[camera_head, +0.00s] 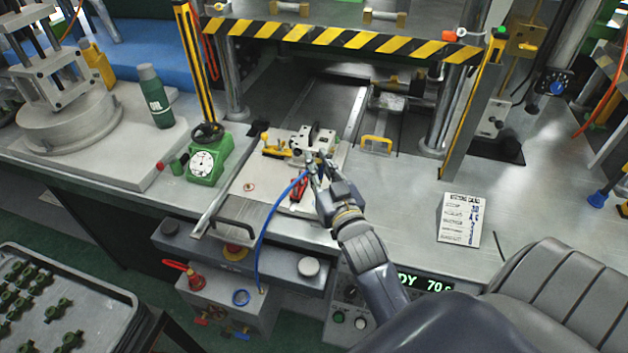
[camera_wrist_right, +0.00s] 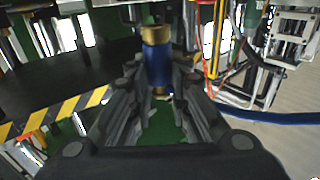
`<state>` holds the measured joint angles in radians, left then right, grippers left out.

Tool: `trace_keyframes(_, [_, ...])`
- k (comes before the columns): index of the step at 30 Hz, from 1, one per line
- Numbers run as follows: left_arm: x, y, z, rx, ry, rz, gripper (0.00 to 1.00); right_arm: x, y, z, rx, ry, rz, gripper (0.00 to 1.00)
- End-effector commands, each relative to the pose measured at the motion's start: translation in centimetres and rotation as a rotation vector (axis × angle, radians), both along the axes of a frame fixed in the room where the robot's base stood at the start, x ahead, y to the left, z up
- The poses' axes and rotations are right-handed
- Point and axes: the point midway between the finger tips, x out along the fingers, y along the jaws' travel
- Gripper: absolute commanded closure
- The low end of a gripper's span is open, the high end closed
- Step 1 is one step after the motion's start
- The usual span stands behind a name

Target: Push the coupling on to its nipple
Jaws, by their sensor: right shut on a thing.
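My right gripper (camera_head: 318,168) reaches in from the lower right to the front of a small metal block fixture (camera_head: 313,141) on a pale plate. In the right wrist view the fingers (camera_wrist_right: 160,85) are shut on the coupling (camera_wrist_right: 159,66), a blue cylinder with a brass collar. A blue hose (camera_head: 264,232) runs from the gripper down to a box below the bench edge. In the head view the fingers hide the coupling. I cannot make out the nipple, nor whether the coupling touches it. My left gripper is not in view.
A yellow clamp handle (camera_head: 274,148) and a red-handled tool (camera_head: 299,188) lie close to the gripper. A striped press beam (camera_head: 340,36) spans above. Bench right of the arm is clear around a paper card (camera_head: 460,219).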

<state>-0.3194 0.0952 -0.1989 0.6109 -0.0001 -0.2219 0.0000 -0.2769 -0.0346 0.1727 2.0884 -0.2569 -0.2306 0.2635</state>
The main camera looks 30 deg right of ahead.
Motion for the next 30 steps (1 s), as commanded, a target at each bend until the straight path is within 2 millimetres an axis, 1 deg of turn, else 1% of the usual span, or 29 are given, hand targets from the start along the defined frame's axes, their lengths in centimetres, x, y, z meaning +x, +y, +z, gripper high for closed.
trace_keyframes(1, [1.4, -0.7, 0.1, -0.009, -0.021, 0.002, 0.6, 0.1, -0.1, 0.0, 0.0, -0.001, -0.001, 1.0])
trace_keyframes(3, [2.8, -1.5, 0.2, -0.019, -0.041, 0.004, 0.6, 0.1, -0.1, 0.0, 0.0, 0.0, -0.001, 1.0])
trace_keyframes(6, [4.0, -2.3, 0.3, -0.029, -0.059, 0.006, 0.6, 0.0, -0.1, 0.0, 0.0, 0.0, -0.001, 1.0])
trace_keyframes(8, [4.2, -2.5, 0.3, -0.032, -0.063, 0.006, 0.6, 0.0, 0.0, 0.0, 0.0, 0.0, -0.001, 1.0])
trace_keyframes(11, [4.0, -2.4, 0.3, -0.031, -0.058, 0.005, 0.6, 0.0, 0.0, 0.1, 0.0, 0.0, -0.001, 1.0])
trace_keyframes(16, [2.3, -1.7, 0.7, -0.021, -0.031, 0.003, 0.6, 0.0, 0.0, 0.1, 0.002, 0.0, -0.002, 1.0])
trace_keyframes(21, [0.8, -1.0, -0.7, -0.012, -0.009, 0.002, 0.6, 0.0, 0.0, -1.6, 0.001, 0.001, -0.002, 1.0])
trace_keyframes(26, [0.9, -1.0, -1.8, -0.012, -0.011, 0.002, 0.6, 0.0, 0.0, -3.2, 0.001, 0.002, -0.002, 1.0])
trace_keyframes(30, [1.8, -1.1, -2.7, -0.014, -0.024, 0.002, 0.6, 0.0, 0.0, -4.5, 0.001, 0.001, -0.002, 1.0])
